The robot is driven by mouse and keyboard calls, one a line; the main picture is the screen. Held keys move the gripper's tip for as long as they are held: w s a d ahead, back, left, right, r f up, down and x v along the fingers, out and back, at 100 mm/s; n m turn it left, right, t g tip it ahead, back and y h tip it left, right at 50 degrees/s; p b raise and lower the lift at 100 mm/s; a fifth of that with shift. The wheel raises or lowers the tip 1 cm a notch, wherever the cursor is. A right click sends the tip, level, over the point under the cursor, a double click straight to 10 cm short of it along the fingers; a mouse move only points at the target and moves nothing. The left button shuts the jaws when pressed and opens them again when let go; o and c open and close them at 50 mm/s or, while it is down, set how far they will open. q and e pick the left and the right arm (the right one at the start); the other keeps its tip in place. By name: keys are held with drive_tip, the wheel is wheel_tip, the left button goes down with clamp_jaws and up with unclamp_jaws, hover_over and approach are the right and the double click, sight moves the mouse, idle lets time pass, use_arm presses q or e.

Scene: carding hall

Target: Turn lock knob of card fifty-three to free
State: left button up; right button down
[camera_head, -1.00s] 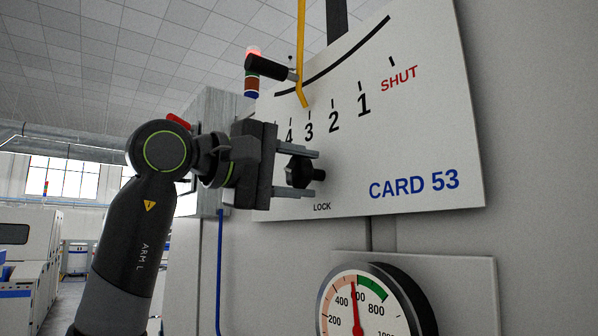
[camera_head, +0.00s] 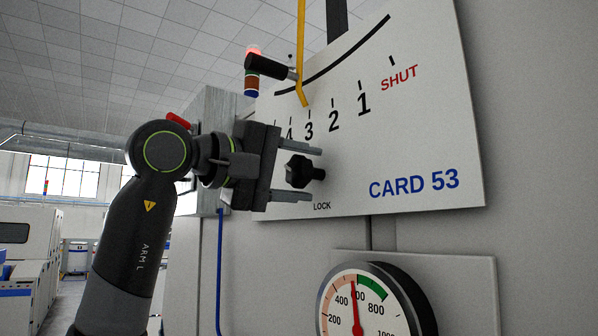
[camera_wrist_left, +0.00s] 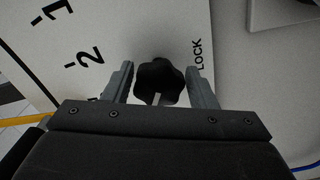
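The black lobed lock knob (camera_head: 300,171) sits on the white CARD 53 plate (camera_head: 420,150), just above the word LOCK. My left gripper (camera_head: 305,174) is open, with one finger above the knob and one below it in the head view. In the left wrist view the knob (camera_wrist_left: 159,82) lies between the two fingertips, with a gap on each side. A pale mark shows on the knob's near lobe there. My right gripper is in neither view.
A yellow pointer (camera_head: 301,60) with a black-handled lever (camera_head: 270,67) stands above, over the numbered scale. A round pressure gauge (camera_head: 365,305) juts out below the plate. A blue cable (camera_head: 219,270) runs down the cabinet at left.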

use_arm(q)
drive_tip(key=shift+o, duration=0.9)
drive_tip(key=shift+a, duration=0.1)
drive_tip(key=shift+s+a, duration=0.15)
drive_tip(key=shift+a, duration=0.05)
drive_tip(key=b+v, duration=0.7)
drive_tip(key=v, duration=0.9)
drive_tip(key=shift+s+a, duration=0.25)
drive_tip(key=shift+a, duration=0.1)
